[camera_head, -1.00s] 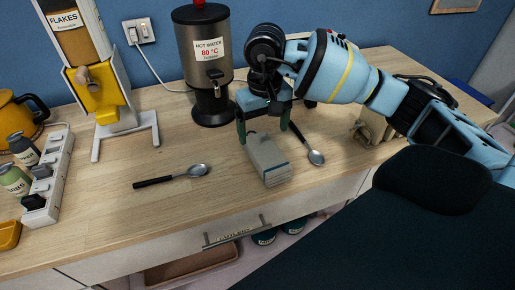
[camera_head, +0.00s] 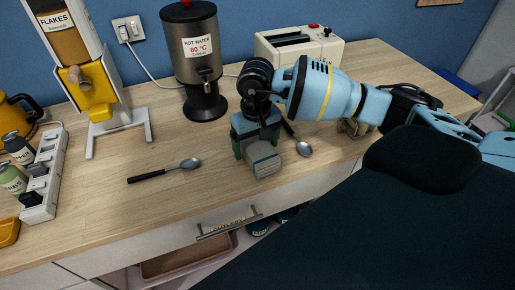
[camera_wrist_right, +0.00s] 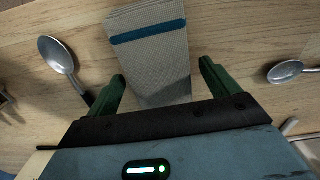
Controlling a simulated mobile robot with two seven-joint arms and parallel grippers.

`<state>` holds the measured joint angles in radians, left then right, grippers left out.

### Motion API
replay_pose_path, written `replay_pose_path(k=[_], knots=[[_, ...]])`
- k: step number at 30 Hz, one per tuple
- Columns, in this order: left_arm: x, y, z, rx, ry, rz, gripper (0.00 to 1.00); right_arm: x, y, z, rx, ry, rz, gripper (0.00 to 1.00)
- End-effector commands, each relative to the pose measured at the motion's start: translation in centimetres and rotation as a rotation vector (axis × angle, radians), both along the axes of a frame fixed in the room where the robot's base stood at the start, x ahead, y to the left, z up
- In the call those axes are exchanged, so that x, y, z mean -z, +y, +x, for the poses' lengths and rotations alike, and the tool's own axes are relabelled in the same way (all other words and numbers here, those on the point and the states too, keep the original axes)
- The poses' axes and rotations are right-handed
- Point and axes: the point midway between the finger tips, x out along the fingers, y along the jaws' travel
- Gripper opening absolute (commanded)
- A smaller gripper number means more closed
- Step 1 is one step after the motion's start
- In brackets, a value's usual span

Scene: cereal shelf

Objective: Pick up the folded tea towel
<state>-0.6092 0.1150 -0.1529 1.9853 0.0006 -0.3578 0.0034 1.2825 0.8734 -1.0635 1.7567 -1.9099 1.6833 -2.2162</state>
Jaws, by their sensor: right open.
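The folded tea towel (camera_head: 263,159) is grey-beige with a blue stripe and lies on the wooden counter near its front edge. It also shows in the right wrist view (camera_wrist_right: 150,62), stripe toward its far end. My right gripper (camera_head: 256,150) is over the towel's back end, pointing down. In the right wrist view my right gripper (camera_wrist_right: 162,78) is open, with one green finger on each side of the towel's near part and gaps to it. Whether the fingertips reach the counter I cannot tell. My left gripper is not in view.
Black-handled spoons lie left (camera_head: 165,171) and right (camera_head: 304,149) of the towel. Behind are a hot water dispenser (camera_head: 197,60), a flakes dispenser (camera_head: 82,85) and a toaster (camera_head: 300,48). The counter front left of the towel is clear.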

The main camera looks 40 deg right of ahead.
Motion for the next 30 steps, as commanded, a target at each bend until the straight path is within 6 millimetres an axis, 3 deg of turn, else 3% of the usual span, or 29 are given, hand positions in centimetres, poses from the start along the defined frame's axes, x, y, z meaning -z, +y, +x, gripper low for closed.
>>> replay_pose_path(k=[8, 20, 30], knots=[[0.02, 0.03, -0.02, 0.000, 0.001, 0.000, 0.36, 0.44, 0.01, -0.01, 0.000, 0.000, 0.000, 0.87], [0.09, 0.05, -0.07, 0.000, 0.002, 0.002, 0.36, 0.38, 0.01, 0.01, 0.000, 0.000, 0.000, 0.38], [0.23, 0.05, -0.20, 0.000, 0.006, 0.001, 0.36, 0.01, 0.00, 0.04, 0.000, -0.001, 0.001, 0.38]])
